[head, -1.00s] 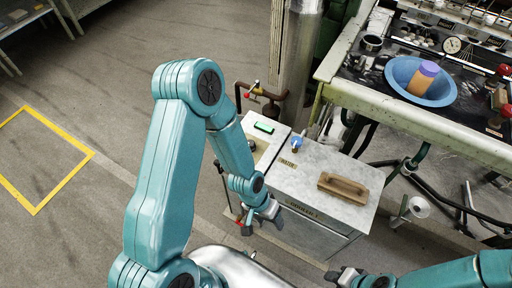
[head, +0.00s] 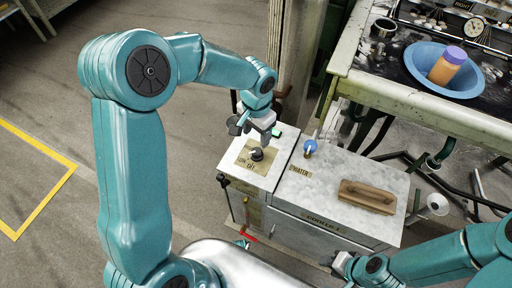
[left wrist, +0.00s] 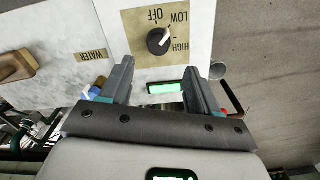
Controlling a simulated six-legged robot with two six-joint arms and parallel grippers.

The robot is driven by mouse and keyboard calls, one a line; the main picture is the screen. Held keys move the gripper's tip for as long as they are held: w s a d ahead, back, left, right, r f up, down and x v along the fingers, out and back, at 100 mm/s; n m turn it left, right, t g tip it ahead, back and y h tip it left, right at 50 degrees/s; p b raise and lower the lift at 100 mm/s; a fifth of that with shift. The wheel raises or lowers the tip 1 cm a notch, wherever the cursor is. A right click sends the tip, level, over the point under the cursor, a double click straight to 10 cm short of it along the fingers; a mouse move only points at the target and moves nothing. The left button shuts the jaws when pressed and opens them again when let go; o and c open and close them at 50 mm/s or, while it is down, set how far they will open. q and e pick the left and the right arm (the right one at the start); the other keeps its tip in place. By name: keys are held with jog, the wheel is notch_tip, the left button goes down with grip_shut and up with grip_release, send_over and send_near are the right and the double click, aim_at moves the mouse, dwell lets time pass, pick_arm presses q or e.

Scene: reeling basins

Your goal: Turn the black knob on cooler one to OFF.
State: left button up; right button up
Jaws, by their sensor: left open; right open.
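The black knob (head: 257,154) sits on a tan label plate (head: 243,161) on top of the white control box of the cooler marked COOLER 1 (head: 340,228). In the left wrist view the knob (left wrist: 158,41) shows beside OFF, LOW and HIGH; its white mark points up and right, roughly toward LOW. My left gripper (head: 260,135) is open above the box, close to the knob but apart from it. In the left wrist view its fingers (left wrist: 158,66) are spread, with the knob beyond the tips. My right gripper (head: 345,266) is open, low in front of the cooler.
A green display (left wrist: 166,88) is beside the plate. A blue valve (head: 310,147) and a wooden handle (head: 367,196) are on the cooler's grey lid. A red-handled tap (head: 248,236) juts from the front. A bench with a blue basin (head: 443,70) stands behind right.

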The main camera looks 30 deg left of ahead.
aim_at(257, 151)
pick_arm(q)
notch_tip(257, 151, down, 8)
jog(key=shift+s+d+r+b, duration=0.1)
jog(key=shift+d+b, duration=0.05)
jog(key=shift+b, duration=0.2)
jog(key=c, duration=1)
